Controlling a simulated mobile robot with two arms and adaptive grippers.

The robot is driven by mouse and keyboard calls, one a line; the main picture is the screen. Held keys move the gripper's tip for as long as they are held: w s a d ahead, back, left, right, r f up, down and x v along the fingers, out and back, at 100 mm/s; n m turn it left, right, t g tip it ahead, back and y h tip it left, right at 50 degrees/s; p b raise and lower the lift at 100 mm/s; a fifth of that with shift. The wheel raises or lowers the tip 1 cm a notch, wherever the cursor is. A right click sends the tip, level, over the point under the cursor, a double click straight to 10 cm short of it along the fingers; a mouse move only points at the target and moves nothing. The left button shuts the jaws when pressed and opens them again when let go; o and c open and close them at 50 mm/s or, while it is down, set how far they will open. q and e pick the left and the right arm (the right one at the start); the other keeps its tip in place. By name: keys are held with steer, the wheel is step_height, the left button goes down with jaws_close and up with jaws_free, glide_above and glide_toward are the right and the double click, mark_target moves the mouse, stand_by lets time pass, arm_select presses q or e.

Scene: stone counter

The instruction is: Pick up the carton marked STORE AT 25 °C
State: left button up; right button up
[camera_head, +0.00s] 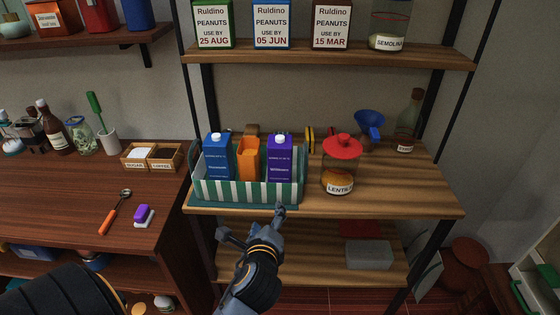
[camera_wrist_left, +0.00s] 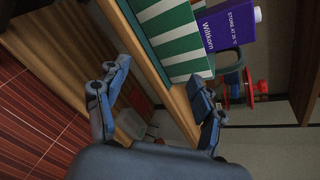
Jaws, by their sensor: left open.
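The purple carton (camera_head: 280,158) stands upright at the right end of a green-and-white striped crate (camera_head: 243,192) on the wooden shelf. In the left wrist view the purple carton (camera_wrist_left: 232,25) shows the words STORE AT 25 °C, above the crate's striped side (camera_wrist_left: 180,42). A blue carton (camera_head: 217,158) and an orange carton (camera_head: 248,160) stand left of it in the crate. My left gripper (camera_head: 251,221) is open and empty, in front of and below the crate near the shelf's front edge; it also shows in the left wrist view (camera_wrist_left: 161,72). My right gripper is not in view.
A lentil jar with a red lid (camera_head: 341,165) stands right of the crate. A blue funnel (camera_head: 369,128) and a bottle (camera_head: 409,120) are behind it. An upper shelf (camera_head: 330,57) holds several peanut boxes. The shelf's front right is clear.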

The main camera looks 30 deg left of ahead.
mark_target(280, 148)
arm_select(q)
steer(key=w+r+m+t+y, duration=0.25)
steer(key=w+r+m, duration=0.25)
steer(key=r+m, duration=0.35)
steer(key=shift+m+t+h, duration=0.25)
steer(key=shift+m+t, duration=0.2)
steer(key=p+x, duration=0.1)
steer(key=x, duration=1.2)
steer(key=shift+w+a+f+p, duration=0.15)
steer(key=shift+a+f+p, duration=0.05)
steer(key=shift+a+p, duration=0.15)
steer(key=shift+d, duration=0.1)
steer(key=c, duration=1.2)
steer(key=shift+r, duration=0.2)
steer(key=shift+c, duration=0.7)
